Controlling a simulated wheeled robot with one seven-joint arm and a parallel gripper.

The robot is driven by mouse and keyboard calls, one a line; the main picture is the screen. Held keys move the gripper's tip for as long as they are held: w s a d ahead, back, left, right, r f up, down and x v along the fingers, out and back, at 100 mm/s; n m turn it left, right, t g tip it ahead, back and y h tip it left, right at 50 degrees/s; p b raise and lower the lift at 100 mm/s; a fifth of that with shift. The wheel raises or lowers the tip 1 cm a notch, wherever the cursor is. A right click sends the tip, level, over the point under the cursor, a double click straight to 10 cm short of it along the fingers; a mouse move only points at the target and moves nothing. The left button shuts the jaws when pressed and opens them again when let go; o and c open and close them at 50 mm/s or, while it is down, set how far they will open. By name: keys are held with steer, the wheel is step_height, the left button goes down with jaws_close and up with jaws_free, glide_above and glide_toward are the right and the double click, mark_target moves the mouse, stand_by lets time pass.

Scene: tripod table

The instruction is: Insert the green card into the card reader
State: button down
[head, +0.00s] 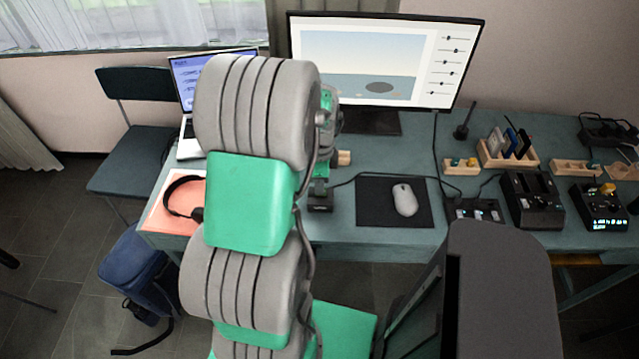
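My gripper (320,198) seems to be the dark end below my green-and-grey wrist, over the desk left of the mouse pad. My arm covers much of it, and its fingers are not clear enough to show whether they are open. A wooden card holder (512,160) at the right holds several upright cards, one whitish and one blue. I cannot make out a green card. Black devices stand in front of the holder: a slotted one (531,200) and one with a lit green display (601,208). I cannot tell which is the card reader.
A monitor (372,62) and laptop (185,138) stand at the back of the desk. A mouse (404,199) lies on a black pad (375,212). Headphones (181,188) lie at left. Small wooden blocks (461,167) and cables crowd the right side.

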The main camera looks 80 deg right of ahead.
steer(key=shift+f+b, duration=0.55)
steer(key=shift+f, duration=0.35)
steer(key=c, duration=2.1)
jaws_free()
steer(key=o, duration=0.5)
step_height(320, 180, up, 8)
steer(key=shift+f, duration=0.1)
